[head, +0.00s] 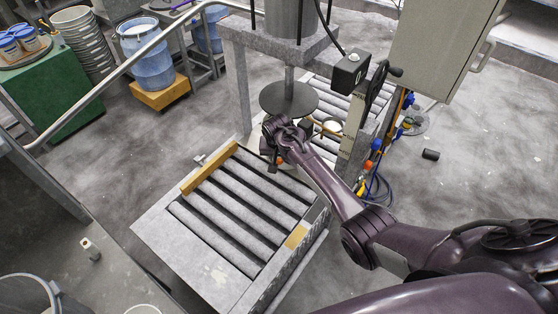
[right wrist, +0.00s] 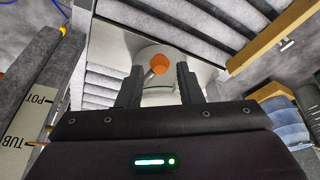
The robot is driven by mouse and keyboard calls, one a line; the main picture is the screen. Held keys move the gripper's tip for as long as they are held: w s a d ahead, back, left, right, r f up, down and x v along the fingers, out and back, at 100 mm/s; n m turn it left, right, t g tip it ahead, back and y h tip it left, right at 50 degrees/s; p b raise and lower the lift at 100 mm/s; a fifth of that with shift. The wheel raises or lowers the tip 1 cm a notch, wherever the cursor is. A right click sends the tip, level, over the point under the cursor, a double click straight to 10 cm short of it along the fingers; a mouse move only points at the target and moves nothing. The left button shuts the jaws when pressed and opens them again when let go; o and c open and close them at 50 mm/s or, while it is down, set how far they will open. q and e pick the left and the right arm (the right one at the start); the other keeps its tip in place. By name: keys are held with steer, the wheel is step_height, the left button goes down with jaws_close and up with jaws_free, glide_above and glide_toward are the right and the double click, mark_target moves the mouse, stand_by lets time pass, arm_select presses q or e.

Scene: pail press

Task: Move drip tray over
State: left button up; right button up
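A pale, round piece (right wrist: 160,92) with a short metal stem and an orange knob (right wrist: 157,62) shows between my right fingers in the right wrist view. It may be the drip tray or its handle; my gripper hides much of it. The orange knob (head: 279,160) also shows at the gripper in the head view. My right gripper (head: 274,146) is over the far right of the roller bed, just below the round press plate (head: 289,98). Its two fingers (right wrist: 159,88) are apart, with the knob just beyond the tips and nothing clamped. My left gripper is out of view.
The roller conveyor (head: 180,235) has a wooden stop (head: 208,168) on its far-left side. Blue drums (head: 150,66) and stacked pails (head: 84,40) stand back left.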

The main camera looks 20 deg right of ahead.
steer(key=b+x, duration=0.3)
steer(key=shift+s, duration=0.1)
steer(key=shift+r+p, duration=0.4)
steer(key=shift+p, duration=0.1)
steer(key=shift+c, duration=2.3)
steer(key=shift+s+d+r+p, duration=0.25)
steer(key=shift+s+p, duration=0.1)
steer(key=shift+p, duration=0.45)
steer(key=shift+c, duration=0.3)
steer(key=shift+s+d+p, duration=0.55)
steer(key=shift+s+p, duration=0.3)
steer(key=shift+p, duration=0.3)
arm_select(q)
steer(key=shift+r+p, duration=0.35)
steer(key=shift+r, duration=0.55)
arm_select(e)
steer(key=shift+s+d+f, duration=0.1)
steer(key=shift+s+d, duration=0.2)
steer(key=shift+s, duration=0.05)
